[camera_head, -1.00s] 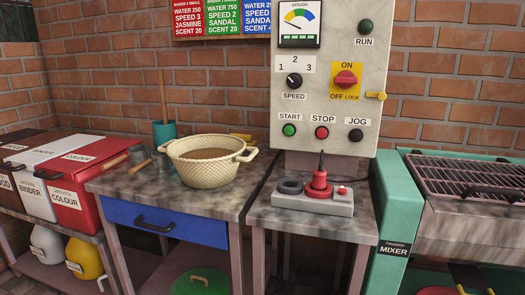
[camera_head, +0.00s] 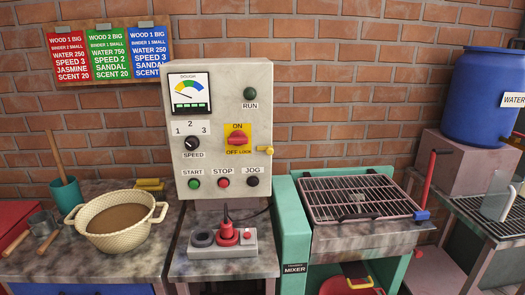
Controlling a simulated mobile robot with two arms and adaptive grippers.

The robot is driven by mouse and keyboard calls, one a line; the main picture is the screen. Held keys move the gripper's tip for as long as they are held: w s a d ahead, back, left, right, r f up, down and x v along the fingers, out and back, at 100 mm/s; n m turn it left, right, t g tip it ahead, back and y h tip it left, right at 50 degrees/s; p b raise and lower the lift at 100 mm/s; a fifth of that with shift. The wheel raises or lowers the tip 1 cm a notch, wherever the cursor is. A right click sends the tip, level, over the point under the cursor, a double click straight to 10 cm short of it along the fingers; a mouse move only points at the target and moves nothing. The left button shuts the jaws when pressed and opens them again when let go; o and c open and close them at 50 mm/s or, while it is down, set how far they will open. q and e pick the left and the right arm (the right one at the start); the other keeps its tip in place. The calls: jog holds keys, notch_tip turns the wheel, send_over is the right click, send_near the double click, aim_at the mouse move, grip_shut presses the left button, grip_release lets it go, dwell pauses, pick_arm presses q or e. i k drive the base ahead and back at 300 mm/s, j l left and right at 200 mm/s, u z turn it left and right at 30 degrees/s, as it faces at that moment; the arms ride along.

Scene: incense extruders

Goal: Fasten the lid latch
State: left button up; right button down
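The mixer (camera_head: 294,240) is a green-framed machine right of the control box. Its barred metal lid (camera_head: 345,200) lies down over the top of the trough. A small blue block (camera_head: 421,215) sits at the lid's front right corner and may be the latch; I cannot tell whether it is fastened. Neither of my grippers is in view.
The control box (camera_head: 220,110) stands behind a small table with a red-and-grey switch unit (camera_head: 222,243). A cream basin (camera_head: 113,219) is on the left bench. A blue water barrel (camera_head: 484,98) stands on a block at right, above a wire rack (camera_head: 480,215).

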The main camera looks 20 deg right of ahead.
aim_at(420, 218)
jog(key=z, duration=1.8)
